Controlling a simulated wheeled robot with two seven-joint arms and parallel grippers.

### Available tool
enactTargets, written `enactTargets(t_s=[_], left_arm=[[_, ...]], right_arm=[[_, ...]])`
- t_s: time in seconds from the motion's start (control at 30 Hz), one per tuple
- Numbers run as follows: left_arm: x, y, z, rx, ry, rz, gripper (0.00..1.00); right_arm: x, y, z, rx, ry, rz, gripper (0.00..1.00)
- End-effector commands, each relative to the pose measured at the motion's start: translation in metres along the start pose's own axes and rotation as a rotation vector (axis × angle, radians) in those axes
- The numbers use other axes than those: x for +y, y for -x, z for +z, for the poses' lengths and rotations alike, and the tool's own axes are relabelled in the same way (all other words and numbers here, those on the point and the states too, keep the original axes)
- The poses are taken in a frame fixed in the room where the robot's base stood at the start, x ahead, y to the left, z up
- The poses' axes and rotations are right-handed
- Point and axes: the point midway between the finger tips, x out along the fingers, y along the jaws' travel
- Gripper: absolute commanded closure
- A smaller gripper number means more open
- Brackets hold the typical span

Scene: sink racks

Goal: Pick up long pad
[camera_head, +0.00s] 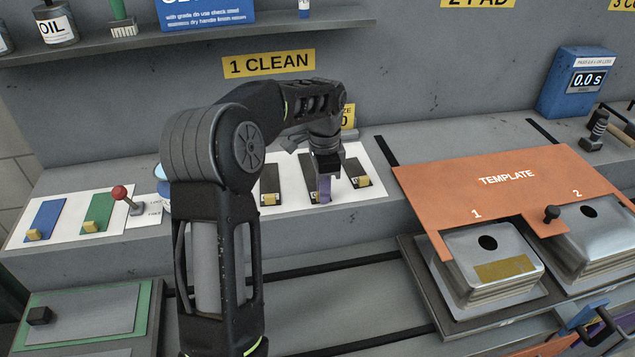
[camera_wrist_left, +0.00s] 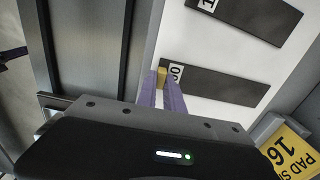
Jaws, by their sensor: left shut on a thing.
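Several dark pads with yellow tabs lie on a white sheet (camera_head: 291,199) under the "1 CLEAN" sign. One dark pad (camera_head: 269,178) is left of my left gripper (camera_head: 323,192), and another dark pad (camera_head: 356,171) is right of it. The gripper points down, its purple fingers shut on the yellow tab (camera_wrist_left: 162,74) of the middle dark pad (camera_wrist_left: 215,87). That pad appears to lie flat on the sheet; its label is partly hidden by the fingers. Which pad is the long one I cannot tell. My right gripper is not in view.
A yellow pad-size sign (camera_wrist_left: 288,152) stands close to the gripper. A blue pad (camera_head: 44,217) and a green pad (camera_head: 98,209) lie left, near a red-knobbed lever (camera_head: 120,193). An orange template (camera_head: 505,180) over metal boxes is right. A shelf (camera_head: 200,38) runs above.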

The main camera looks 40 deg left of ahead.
Motion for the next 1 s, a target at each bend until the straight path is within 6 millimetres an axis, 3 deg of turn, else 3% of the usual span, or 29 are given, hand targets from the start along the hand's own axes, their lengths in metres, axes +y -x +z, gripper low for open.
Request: enactTargets(t_s=[0.27,0.57,0.63,1.0], left_arm=[[-0.001,0.018,-0.001,0.003,0.0,-0.004,1.0],[-0.001,0.077,-0.001,0.003,0.001,-0.004,1.0],[0.0,0.094,-0.001,0.0,-0.001,-0.001,1.0],[0.0,0.1,0.0,0.0,0.0,0.0,1.0]], right_arm=[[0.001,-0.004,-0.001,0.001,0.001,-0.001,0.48],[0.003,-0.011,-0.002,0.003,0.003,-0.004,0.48],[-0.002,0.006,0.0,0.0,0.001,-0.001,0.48],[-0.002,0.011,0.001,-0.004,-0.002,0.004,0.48]])
